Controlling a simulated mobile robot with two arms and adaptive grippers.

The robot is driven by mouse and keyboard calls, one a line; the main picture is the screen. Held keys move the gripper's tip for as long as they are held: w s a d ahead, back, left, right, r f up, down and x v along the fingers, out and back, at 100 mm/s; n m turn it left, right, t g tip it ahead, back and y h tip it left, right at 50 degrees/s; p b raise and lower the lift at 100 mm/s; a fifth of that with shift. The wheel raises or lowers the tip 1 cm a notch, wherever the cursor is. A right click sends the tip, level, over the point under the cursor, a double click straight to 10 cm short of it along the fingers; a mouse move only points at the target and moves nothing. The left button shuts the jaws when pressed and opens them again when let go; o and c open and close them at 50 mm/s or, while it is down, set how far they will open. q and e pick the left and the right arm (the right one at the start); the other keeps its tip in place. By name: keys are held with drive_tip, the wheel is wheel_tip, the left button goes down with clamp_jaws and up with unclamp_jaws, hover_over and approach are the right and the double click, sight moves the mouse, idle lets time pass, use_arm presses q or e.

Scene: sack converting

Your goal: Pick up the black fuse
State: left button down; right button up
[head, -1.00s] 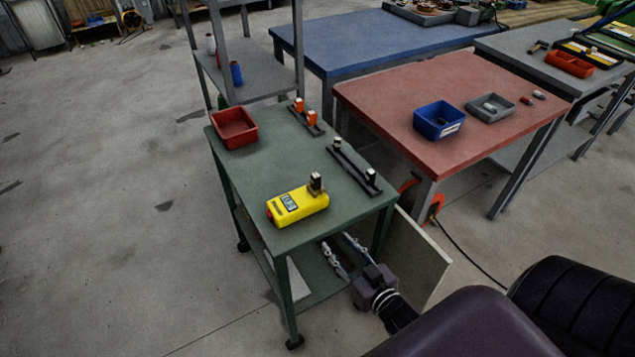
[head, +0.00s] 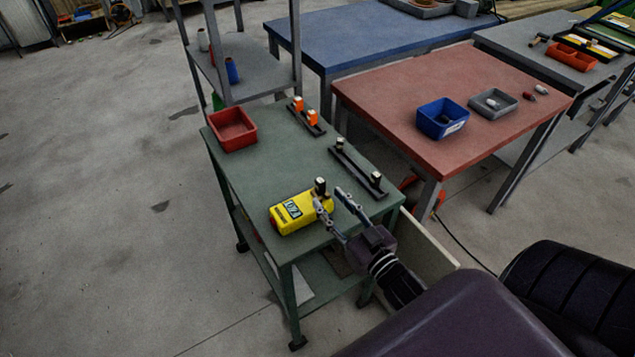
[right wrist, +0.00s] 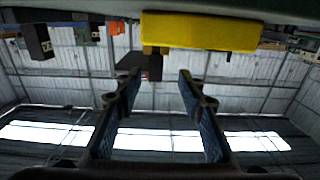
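A yellow tester (head: 297,212) lies on the green cart (head: 250,180). A small dark fuse with a pale top (head: 320,187) stands at its right end. My right gripper (head: 329,195) is open, its two fingers apart just right of the tester. In the right wrist view, the picture is upside down: the yellow tester (right wrist: 200,31) is at the top, with a dark block (right wrist: 152,66) below it, between and beyond the open fingertips (right wrist: 157,78). I see no contact. Two similar dark pieces (head: 376,178) (head: 340,144) stand on a black rail (head: 357,168). My left gripper is out of view.
A red bin (head: 232,128) and a rail with orange fuses (head: 298,104) sit at the cart's back. The red table (head: 400,85) behind carries a blue bin (head: 442,119) and a grey tray (head: 492,104). A shelf post stands by the cart's far edge.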

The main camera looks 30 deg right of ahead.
sight(323, 187)
drive_tip(key=shift+w+d+r, duration=0.1)
drive_tip(key=shift+w+r, duration=0.1)
drive_tip(key=shift+w, duration=0.45)
drive_tip(key=w, duration=0.1)
drive_tip(key=w+p, duration=0.1)
drive_tip(key=w, duration=0.2)
drive_tip(key=shift+w+d+r+p, duration=0.15)
drive_tip(key=shift+d+p, duration=0.1)
drive_tip(key=shift+p, duration=0.05)
drive_tip(key=shift+w, duration=0.25)
drive_tip(key=c, duration=0.9)
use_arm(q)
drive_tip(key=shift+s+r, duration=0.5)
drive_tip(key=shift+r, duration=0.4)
use_arm(e)
clamp_jaws()
